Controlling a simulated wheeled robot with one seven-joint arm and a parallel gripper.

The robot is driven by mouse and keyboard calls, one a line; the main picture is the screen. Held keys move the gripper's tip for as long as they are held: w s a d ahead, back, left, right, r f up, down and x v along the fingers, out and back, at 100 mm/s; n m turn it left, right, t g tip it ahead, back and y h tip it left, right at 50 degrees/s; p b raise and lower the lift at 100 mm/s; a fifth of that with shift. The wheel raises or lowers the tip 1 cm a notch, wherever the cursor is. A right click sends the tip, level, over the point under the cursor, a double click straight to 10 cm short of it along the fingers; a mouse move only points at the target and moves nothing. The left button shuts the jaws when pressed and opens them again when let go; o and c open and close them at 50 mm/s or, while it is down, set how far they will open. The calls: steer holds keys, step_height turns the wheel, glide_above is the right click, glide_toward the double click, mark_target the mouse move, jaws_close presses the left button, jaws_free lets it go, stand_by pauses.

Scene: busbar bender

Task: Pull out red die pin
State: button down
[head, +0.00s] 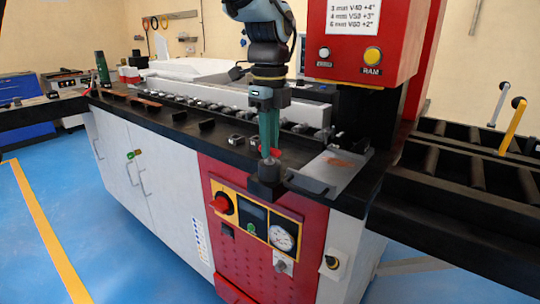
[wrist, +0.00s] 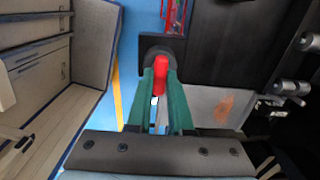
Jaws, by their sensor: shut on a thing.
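The red die pin (wrist: 161,68) shows in the wrist view between the tips of my gripper's two green fingers. My gripper (wrist: 160,85) is shut on it. In the head view my gripper (head: 269,150) points down over the dark block (head: 266,185) at the front corner of the bench. A small red part of the pin (head: 275,153) shows beside the fingertips. Its lower end is hidden, so I cannot tell how deep it sits in the block.
A grey metal plate (head: 335,175) with a copper-coloured patch lies right of the block. Small dies (head: 237,141) and a row of metal parts stand behind on the black bench top. A red control housing (head: 365,40) hangs at the right. Blue floor lies open in front.

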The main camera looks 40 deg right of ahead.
steer(key=shift+r, duration=0.2)
steer(key=shift+r+p, duration=0.5)
steer(key=shift+p, duration=0.15)
steer(key=shift+r+p, duration=0.35)
steer(key=shift+r+p, duration=1)
step_height(320, 180, up, 5)
steer(key=p, duration=0.4)
steer(key=shift+p, duration=0.3)
